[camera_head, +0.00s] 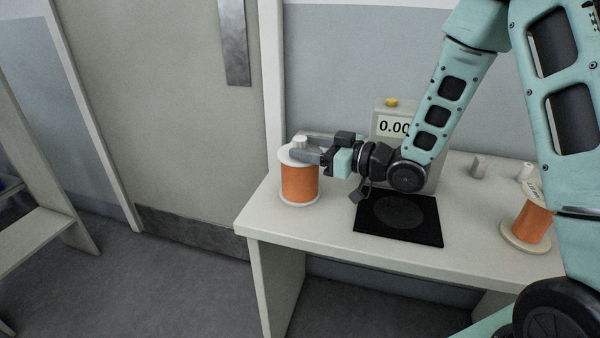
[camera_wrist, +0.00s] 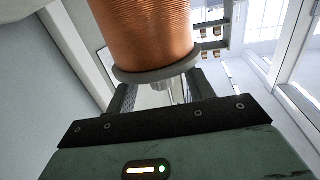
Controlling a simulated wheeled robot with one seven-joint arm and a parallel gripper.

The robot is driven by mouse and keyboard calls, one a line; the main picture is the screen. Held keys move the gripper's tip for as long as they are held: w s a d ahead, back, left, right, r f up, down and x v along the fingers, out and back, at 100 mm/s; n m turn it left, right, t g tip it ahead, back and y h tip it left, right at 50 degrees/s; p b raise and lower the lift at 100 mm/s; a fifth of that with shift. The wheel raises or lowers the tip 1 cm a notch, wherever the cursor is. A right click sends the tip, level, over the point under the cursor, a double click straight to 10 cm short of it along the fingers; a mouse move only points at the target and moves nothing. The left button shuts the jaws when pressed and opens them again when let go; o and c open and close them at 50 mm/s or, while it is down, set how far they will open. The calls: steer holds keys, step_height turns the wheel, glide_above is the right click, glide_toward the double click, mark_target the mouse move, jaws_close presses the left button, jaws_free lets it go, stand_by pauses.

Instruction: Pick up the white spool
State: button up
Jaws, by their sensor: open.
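The white spool (camera_head: 299,185) stands upright at the left end of the table, wound with orange-copper wire between white flanges. A small white knob (camera_head: 299,142) sits on its top. My gripper (camera_head: 302,152) reaches in from the right at the height of the spool's top, its fingers on either side of the knob. In the wrist view the copper winding (camera_wrist: 145,30) and the pale flange fill the upper middle, with the knob between my open fingers (camera_wrist: 160,92). I cannot tell whether a finger touches it.
A second copper-wound spool (camera_head: 531,220) with beige flanges stands at the table's right. A black pad (camera_head: 365,228) lies mid-table before a scale display (camera_head: 393,127). The table's (camera_head: 275,222) left edge is close to the white spool.

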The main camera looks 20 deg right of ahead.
steer(key=shift+x, duration=1.2)
jaws_close()
stand_by(0.4)
steer(key=shift+r, duration=0.1)
